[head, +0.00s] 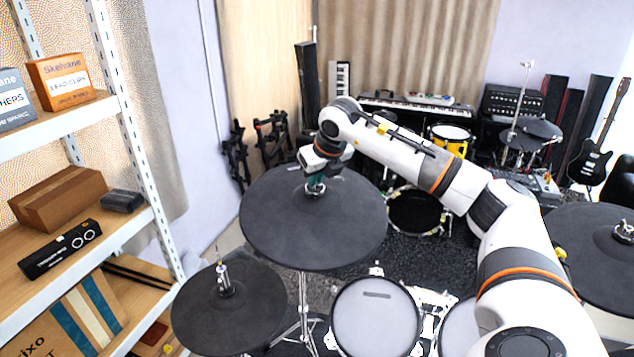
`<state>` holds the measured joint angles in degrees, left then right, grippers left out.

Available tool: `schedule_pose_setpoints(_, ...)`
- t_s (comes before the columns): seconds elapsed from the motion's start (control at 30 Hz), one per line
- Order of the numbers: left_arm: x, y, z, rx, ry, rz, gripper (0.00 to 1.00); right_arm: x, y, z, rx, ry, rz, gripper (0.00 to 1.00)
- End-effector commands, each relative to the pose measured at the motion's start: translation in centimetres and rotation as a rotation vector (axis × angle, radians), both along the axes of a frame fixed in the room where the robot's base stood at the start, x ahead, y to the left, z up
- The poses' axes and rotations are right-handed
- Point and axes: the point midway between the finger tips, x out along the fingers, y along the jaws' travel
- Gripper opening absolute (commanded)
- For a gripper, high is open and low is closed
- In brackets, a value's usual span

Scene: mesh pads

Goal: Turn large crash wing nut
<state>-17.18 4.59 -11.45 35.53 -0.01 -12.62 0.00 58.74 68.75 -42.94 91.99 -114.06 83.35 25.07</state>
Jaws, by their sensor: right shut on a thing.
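A large dark crash pad (290,232) stands on a chrome stand left of the picture's middle. My right arm reaches in from the lower right, over the drums. Its gripper (316,186) points down at the centre of this pad and is shut on the small wing nut there. The fingers mostly hide the nut, so its shape and angle cannot be told. My left gripper does not show in the head view.
Grey drum pads (375,325) sit below. Another dark pad (590,262) is at right. A shelf with boxes (62,195) borders the left. Keyboards (418,108) and a guitar (600,140) stand behind.

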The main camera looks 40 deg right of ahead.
Motion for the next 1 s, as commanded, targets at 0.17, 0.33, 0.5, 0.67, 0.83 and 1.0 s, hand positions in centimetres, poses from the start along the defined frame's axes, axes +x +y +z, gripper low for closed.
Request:
schedule_pose_setpoints(0.17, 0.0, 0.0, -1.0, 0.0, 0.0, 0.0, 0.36, 0.3, 0.0, 0.6, 0.016, -0.028, -0.162, 0.0)
schedule_pose_setpoints(0.33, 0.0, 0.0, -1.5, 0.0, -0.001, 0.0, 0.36, 0.3, 0.0, 0.6, 0.029, -0.033, -0.297, 0.0)
schedule_pose_setpoints(0.5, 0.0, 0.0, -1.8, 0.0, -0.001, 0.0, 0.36, 0.3, 0.0, 0.7, 0.041, -0.038, -0.4, 0.0)
schedule_pose_setpoints(0.67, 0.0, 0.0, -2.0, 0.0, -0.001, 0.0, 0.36, 0.3, -0.1, 0.7, 0.047, -0.04, -0.466, 0.0)
schedule_pose_setpoints(0.83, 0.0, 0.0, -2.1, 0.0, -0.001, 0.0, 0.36, 0.3, -0.1, 0.8, 0.05, -0.042, -0.505, 0.0)
schedule_pose_setpoints(1.0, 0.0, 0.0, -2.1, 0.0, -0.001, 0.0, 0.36, 0.3, -0.1, 0.8, 0.05, -0.042, -0.517, 0.0)
